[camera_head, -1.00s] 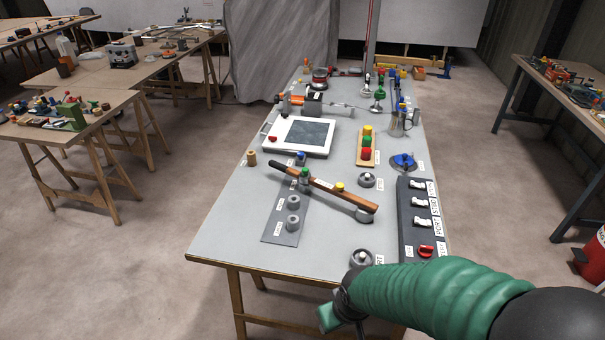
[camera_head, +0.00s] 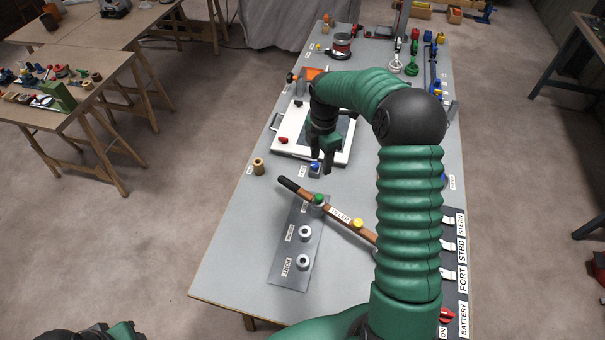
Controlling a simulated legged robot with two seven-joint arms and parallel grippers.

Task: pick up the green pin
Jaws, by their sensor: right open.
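The green pin (camera_head: 318,199) stands in the far socket of a grey plate (camera_head: 290,272), close beside the brown tiller bar (camera_head: 343,217). Only its green top and part of a grey collar show. My right gripper (camera_head: 324,168) is open and empty. In the picture it hangs just above the green pin, over the near edge of the white framed panel, with a small blue-topped piece (camera_head: 315,169) right by its fingertips. A part of my left arm's end (camera_head: 122,332) shows at the bottom left edge; its jaws cannot be made out.
A wooden peg (camera_head: 258,166) stands at left. My right arm hides much of the right side; the bench's left front is clear.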

